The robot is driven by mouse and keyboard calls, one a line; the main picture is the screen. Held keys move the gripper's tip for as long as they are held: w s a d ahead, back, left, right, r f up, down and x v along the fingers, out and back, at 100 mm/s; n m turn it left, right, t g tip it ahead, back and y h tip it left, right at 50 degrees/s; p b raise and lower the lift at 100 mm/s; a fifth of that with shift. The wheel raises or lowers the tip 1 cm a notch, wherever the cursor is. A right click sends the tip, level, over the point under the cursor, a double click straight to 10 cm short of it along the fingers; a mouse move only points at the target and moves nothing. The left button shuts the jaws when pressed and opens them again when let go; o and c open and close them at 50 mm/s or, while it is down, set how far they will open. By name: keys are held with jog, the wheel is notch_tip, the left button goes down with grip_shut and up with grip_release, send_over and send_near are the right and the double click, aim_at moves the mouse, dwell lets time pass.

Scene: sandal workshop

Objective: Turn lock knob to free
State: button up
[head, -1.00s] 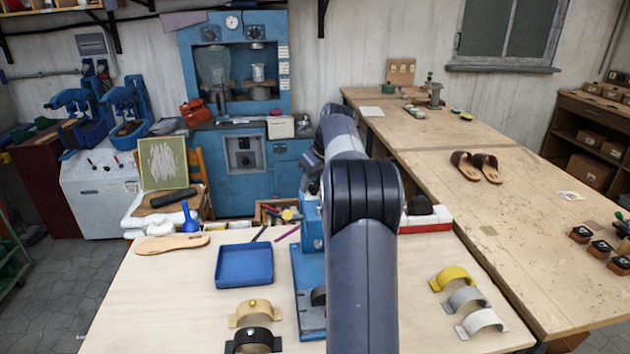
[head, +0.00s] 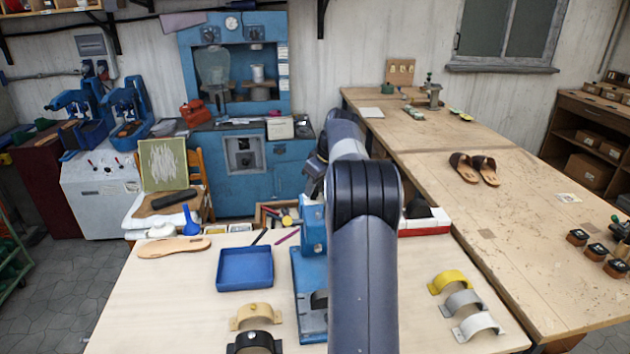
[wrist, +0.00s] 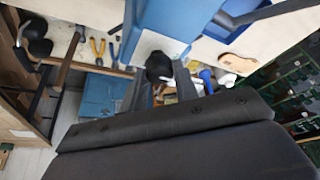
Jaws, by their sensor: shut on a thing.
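A blue press (head: 313,225) stands on the pale bench, partly hidden by my arm in the head view. In the wrist view the press (wrist: 182,28) fills the top middle. A round black knob (wrist: 158,66) sticks out from its pale side face. My gripper (wrist: 160,82) has its two dark fingers at this knob, one on each side, and is shut on it. In the head view my arm hides the knob. Which way the knob is turned cannot be told.
A blue tray (head: 245,268), a pale sole (head: 174,246) and several strap forms (head: 466,300) lie on the bench. Hand tools (wrist: 98,48) lie near its back edge in the wrist view. Sandals (head: 475,168) are on the right-hand table.

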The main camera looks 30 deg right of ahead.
jog(key=shift+n, duration=0.4)
jog(key=o, duration=1)
jog(key=shift+c, duration=0.2)
jog(key=shift+r, duration=0.1)
jog(key=v, duration=1)
jog(key=shift+s+d+r+b, duration=0.15)
jog(key=shift+d+r+b, duration=0.1)
jog(key=shift+b, duration=0.2)
